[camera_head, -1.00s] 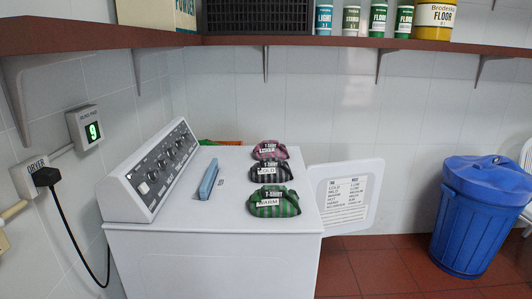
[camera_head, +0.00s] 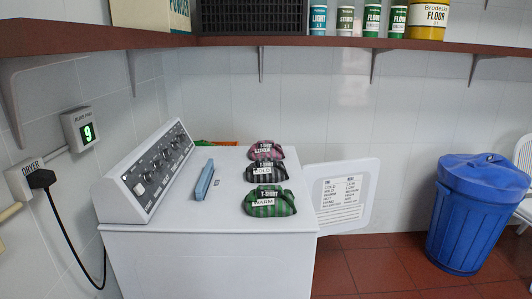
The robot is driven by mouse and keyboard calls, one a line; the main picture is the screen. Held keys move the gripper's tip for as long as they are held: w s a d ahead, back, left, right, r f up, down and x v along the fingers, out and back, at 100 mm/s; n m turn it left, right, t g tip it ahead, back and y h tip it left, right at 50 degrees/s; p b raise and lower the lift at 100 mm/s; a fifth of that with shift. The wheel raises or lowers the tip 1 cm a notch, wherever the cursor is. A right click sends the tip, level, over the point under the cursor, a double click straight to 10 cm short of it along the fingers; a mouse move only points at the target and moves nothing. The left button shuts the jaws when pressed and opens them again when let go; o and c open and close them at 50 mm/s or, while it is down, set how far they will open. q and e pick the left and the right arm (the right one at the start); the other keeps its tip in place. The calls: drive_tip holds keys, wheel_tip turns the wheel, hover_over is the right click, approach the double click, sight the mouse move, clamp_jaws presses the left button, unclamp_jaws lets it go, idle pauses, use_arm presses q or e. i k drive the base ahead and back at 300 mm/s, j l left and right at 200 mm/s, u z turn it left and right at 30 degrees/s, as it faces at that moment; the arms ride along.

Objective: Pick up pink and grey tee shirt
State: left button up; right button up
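A folded pink and dark striped tee shirt (camera_head: 266,150) lies at the back of a row on top of the white machine (camera_head: 160,246). It has a "T-SHIRT" label with a second line that is hard to read. In front of it lies a grey and black striped tee shirt (camera_head: 265,172) marked "COLD". Nearest is a green and black striped tee shirt (camera_head: 268,202) marked "WARM". Neither of my grippers shows in the view.
A blue handle-like piece (camera_head: 204,180) stands on the machine top left of the shirts. The machine's panel (camera_head: 150,172) rises at left. An open white door (camera_head: 343,193) juts out right. A blue bin (camera_head: 472,215) stands further right. A brown shelf (camera_head: 290,41) runs above.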

sight(267, 148)
drive_tip(key=z, duration=0.95)
drive_tip(key=i+z, duration=0.3)
drive_tip(key=i, duration=1.7)
drive_tip(key=i+u, duration=0.1)
drive_tip(key=i, duration=0.75)
drive_tip(key=i+l, duration=0.15)
drive_tip(key=i, duration=0.7)
drive_tip(key=i+l+u, duration=0.15)
drive_tip(key=i, duration=0.7)
drive_tip(key=u, duration=0.45)
drive_tip(key=i+u, duration=0.1)
drive_tip(key=u, duration=0.85)
drive_tip(key=l+u, duration=0.1)
drive_tip(key=u, duration=0.4)
drive_tip(key=l+u, duration=0.1)
drive_tip(key=u, duration=0.35)
drive_tip(key=i, duration=0.05)
